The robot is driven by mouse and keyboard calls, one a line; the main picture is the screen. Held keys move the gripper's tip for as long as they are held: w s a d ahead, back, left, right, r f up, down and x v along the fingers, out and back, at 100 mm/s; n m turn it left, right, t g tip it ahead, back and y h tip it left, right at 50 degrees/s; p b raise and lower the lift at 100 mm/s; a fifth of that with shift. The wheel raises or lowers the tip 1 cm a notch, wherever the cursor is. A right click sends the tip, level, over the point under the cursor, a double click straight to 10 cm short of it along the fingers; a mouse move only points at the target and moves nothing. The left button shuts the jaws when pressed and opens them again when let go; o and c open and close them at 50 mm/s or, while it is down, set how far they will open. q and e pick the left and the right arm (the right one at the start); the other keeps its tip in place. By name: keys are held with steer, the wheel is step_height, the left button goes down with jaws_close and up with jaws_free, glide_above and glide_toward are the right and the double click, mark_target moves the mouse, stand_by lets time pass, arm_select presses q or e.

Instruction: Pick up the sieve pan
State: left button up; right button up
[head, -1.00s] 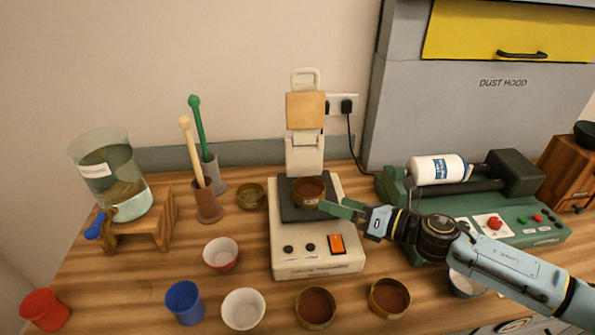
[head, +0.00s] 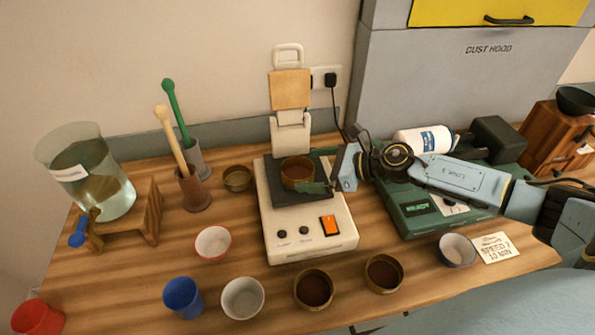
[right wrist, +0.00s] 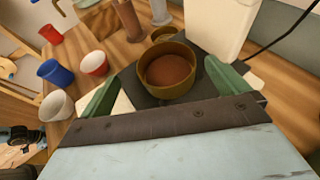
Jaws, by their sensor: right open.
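A brass sieve pan (head: 298,178) with brown powder in it sits on the dark plate of the white machine (head: 310,238), below its raised arm with a tan pad. It shows large in the right wrist view (right wrist: 170,75). My right gripper (head: 316,187) has green fingers and comes in from the right at the pan's level. In the right wrist view its fingers are open, one on each side of the pan, with gaps visible. The head view hides part of the far finger. My left gripper is not in view.
Brass pans with brown powder (head: 313,290) (head: 384,274) stand in front of the machine; another brass pan (head: 237,179) stands left of it. White, blue and red cups are at front left. A green machine (head: 420,215) is at right, under my right arm.

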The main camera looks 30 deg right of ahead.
mark_target(283, 168)
steer(key=shift+w+a+f, duration=0.1)
steer(key=shift+w+a, duration=0.2)
steer(key=shift+w, duration=0.05)
steer(key=p+x, duration=0.1)
steer(key=x, duration=0.3)
steer(key=shift+w+f, duration=0.2)
steer(key=shift+w, duration=0.25)
steer(key=shift+c, duration=0.3)
steer(key=c, duration=1.1)
steer(key=shift+o, duration=0.2)
steer(key=shift+r, duration=0.15)
